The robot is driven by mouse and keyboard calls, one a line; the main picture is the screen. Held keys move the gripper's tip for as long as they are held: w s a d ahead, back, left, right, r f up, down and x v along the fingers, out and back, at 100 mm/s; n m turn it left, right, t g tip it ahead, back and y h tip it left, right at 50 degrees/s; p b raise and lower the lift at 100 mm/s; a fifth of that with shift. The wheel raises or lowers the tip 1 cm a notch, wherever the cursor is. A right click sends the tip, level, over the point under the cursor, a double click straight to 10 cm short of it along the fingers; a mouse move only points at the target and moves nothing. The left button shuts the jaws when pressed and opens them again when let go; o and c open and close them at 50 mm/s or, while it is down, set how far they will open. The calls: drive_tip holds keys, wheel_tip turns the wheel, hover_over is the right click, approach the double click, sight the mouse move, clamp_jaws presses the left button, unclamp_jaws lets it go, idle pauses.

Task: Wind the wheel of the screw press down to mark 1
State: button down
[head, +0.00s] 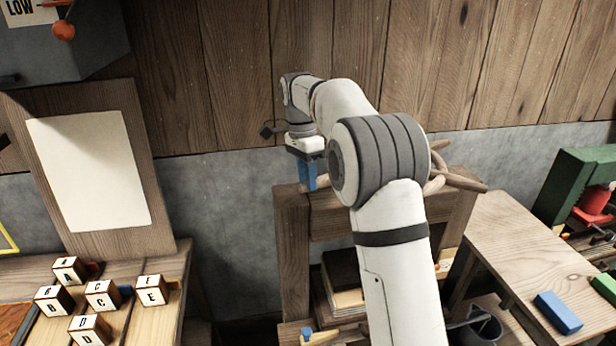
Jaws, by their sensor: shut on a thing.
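The screw press is a wooden frame (292,250) with two posts and a crossbeam, standing in the middle of the head view. Its wooden wheel (462,181) lies on top, with rounded spokes sticking out to the right of my arm. My arm hides the wheel's middle and the screw. My gripper (309,184) points down with blue fingers at the wheel's left side. It is shut on what looks like a wooden spoke end there; the contact is small and partly hidden. I cannot make out mark 1 or any scale.
Lettered blocks (102,294) sit on a bench at left, below a board with blank paper (88,170). A table (520,262) at right holds a blue block (558,312) and a green block (606,288). A plank wall stands behind the press.

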drive_tip(key=c, duration=1.5)
unclamp_jaws()
drive_tip(key=shift+r, duration=0.45)
drive_tip(key=o, duration=0.4)
drive_tip(key=shift+s, duration=0.3)
drive_tip(key=shift+c, duration=0.2)
drive_tip(key=shift+o, duration=0.2)
drive_tip(key=shift+w+f, duration=0.2)
drive_tip(key=v, duration=0.7)
drive_tip(key=shift+r, duration=0.4)
